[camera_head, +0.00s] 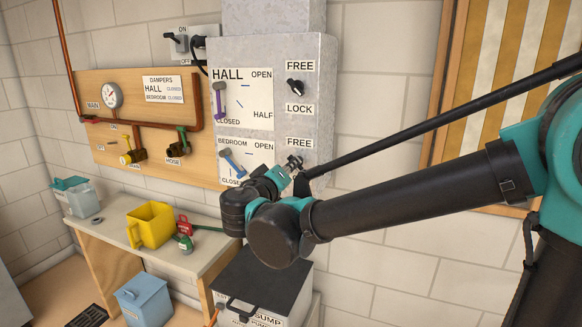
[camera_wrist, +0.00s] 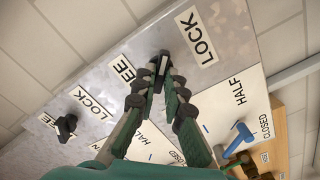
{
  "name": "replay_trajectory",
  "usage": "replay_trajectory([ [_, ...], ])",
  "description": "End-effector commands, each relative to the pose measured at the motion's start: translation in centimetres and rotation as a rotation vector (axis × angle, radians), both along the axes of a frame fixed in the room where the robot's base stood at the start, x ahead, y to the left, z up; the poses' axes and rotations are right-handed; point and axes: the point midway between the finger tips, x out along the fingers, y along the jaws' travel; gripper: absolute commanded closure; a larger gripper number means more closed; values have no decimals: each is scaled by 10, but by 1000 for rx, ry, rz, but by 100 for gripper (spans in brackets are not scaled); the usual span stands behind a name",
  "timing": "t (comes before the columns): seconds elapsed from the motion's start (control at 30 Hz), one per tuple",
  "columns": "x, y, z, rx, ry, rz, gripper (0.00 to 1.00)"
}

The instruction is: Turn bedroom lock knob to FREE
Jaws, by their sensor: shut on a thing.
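The bedroom lock knob, a small black knob on the grey panel, shows in the wrist view (camera_wrist: 159,60) between a partly hidden FREE label (camera_wrist: 125,68) and a LOCK label (camera_wrist: 198,37). My gripper (camera_wrist: 158,82) is shut on this knob, with a fingertip on each side; it hides much of the knob, so its pointing direction is hard to tell. In the head view my gripper (camera_head: 293,163) reaches the panel just below the lower FREE label (camera_head: 298,142). My arm hides the lower LOCK label there.
The hall lock knob (camera_head: 295,87) sits above, between FREE and LOCK. A purple hall lever (camera_head: 219,100) and a blue bedroom lever (camera_head: 232,163) stick out to the left. Below are a dark-topped sump box (camera_head: 265,280) and a bench (camera_head: 200,240) with a yellow jug (camera_head: 150,225).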

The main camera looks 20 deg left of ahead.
Motion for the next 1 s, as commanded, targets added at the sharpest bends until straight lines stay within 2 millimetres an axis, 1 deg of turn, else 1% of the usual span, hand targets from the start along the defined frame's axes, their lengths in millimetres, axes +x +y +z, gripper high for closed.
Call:
replay_trajectory([
  [0.27,0,0,0,-21,2,1,100],
  [0.47,0,0,0,-106,9,1,100],
  [0.67,0,1,-1,-259,21,1,100],
  [1.0,0,1,-2,-581,46,1,100],
])
